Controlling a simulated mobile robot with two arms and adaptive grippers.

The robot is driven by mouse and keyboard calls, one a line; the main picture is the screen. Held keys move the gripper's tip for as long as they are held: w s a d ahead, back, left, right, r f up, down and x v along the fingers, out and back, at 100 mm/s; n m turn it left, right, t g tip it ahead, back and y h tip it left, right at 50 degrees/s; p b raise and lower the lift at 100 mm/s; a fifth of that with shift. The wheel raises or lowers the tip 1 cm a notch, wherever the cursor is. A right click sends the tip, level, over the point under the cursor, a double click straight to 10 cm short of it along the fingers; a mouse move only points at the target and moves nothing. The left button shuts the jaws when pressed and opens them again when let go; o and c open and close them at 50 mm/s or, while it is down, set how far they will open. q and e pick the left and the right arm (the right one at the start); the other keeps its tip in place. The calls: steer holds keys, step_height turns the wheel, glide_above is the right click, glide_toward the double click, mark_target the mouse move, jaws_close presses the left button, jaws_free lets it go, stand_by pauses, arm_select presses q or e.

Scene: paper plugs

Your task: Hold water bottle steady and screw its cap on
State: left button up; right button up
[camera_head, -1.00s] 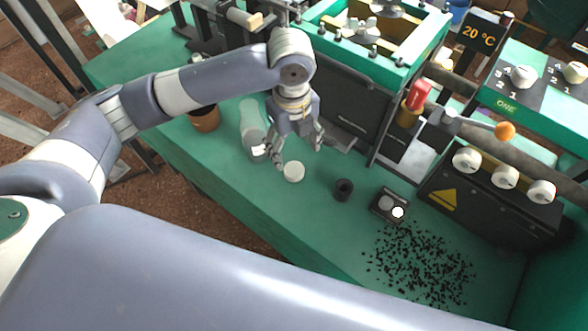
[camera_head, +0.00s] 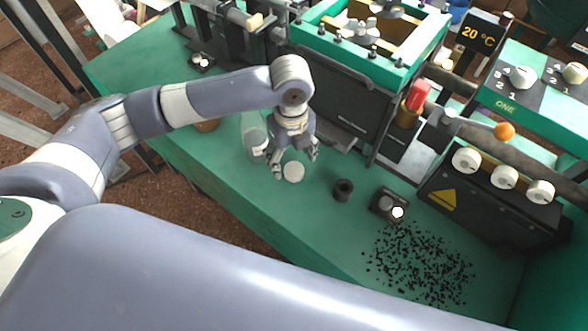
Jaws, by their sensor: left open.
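A clear, pale bottle (camera_head: 252,132) with a white patch low on its side stands on the green bench, left of my left gripper. My arm and gripper hide part of it, so I cannot tell whether its top is covered. A small round white piece (camera_head: 294,172), which looks like the cap, lies on the bench to the right of the bottle. My left gripper (camera_head: 295,163) is open and pointing down, its fingers just above and around the far side of the white piece. I cannot tell whether they touch it. My right gripper is out of view.
A small black cup (camera_head: 343,189) and a small black box (camera_head: 389,205) stand to the right. Black granules (camera_head: 418,262) are scattered nearer the front right. A dark machine (camera_head: 345,105) with a green top stands behind. A brown pot (camera_head: 207,125) is partly behind my arm.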

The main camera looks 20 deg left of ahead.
mark_target(294, 169)
arm_select(q)
steer(key=shift+f, duration=0.1)
steer(key=f, duration=0.5)
steer(key=shift+w+d+p, duration=0.15)
steer(key=shift+w+p, duration=0.2)
steer(key=shift+p, duration=0.05)
steer(key=c, duration=0.8)
